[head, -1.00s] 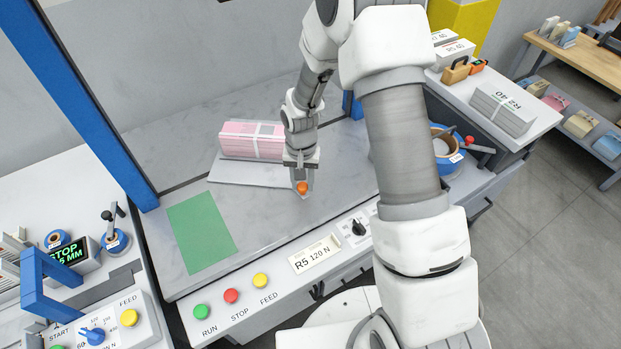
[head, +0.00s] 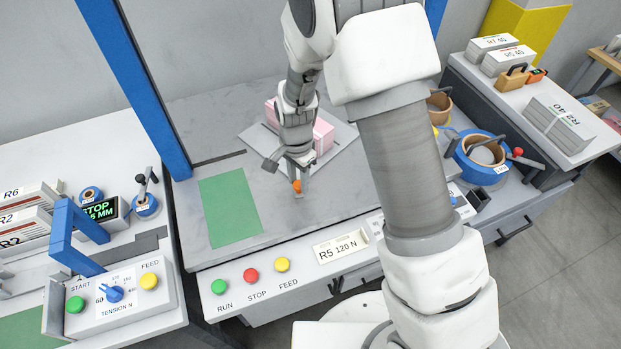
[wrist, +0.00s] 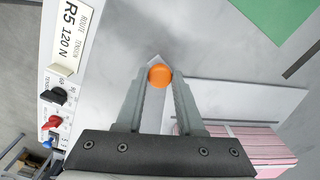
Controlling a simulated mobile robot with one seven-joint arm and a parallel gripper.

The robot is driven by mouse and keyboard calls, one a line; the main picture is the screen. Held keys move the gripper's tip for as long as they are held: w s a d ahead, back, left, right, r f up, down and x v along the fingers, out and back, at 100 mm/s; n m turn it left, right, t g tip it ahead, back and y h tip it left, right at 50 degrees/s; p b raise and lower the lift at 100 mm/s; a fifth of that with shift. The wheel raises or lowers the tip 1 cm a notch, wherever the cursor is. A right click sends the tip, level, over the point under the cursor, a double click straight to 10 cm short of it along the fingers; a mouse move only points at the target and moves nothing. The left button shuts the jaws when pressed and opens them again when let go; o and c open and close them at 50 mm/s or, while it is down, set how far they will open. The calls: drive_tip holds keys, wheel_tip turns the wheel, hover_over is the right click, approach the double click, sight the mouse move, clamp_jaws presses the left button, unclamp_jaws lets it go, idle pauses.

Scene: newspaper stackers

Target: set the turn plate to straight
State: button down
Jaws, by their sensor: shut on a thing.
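The turn plate (head: 341,141) is a thin grey plate on the grey table. It lies at a slant to the table's front edge, one corner pointing toward the front. A pink bundle (head: 323,136) with a white band lies on it, partly hidden behind my gripper. An orange knob (head: 297,186) is at the plate's front corner. My gripper (head: 299,191) points down and is shut on this knob. In the wrist view, the knob (wrist: 160,75) sits between my fingertips, with the plate (wrist: 245,98) and pink bundle (wrist: 250,145) to the right.
A green mat (head: 229,207) lies left of the plate. RUN, STOP and FEED buttons (head: 251,276) and an R5 120 N label (head: 341,246) line the front panel. A blue frame post (head: 140,90) stands at left. A blue strap reel (head: 483,158) stands at right.

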drive_tip(key=a+m, duration=0.2)
drive_tip(key=a, duration=0.3)
drive_tip(key=shift+w+a+m, duration=0.15)
drive_tip(key=shift+w+m, duration=0.1)
drive_tip(key=shift+m, duration=0.15)
drive_tip(key=shift+w+a+m+p, duration=0.3)
drive_tip(key=shift+a+m, duration=0.25)
drive_tip(key=shift+a, duration=0.35)
drive_tip(key=shift+w+a+m+p, duration=0.15)
drive_tip(key=shift+w+a+m, duration=0.15)
drive_tip(key=shift+a+m, duration=0.4)
drive_tip(key=shift+a+r, duration=0.1)
drive_tip(key=shift+a, duration=0.15)
drive_tip(key=c, duration=0.5)
unclamp_jaws()
drive_tip(key=shift+c, duration=0.2)
wheel_tip(320, 180, up, 17)
drive_tip(key=shift+r, duration=0.15)
drive_tip(key=shift+d, duration=0.1)
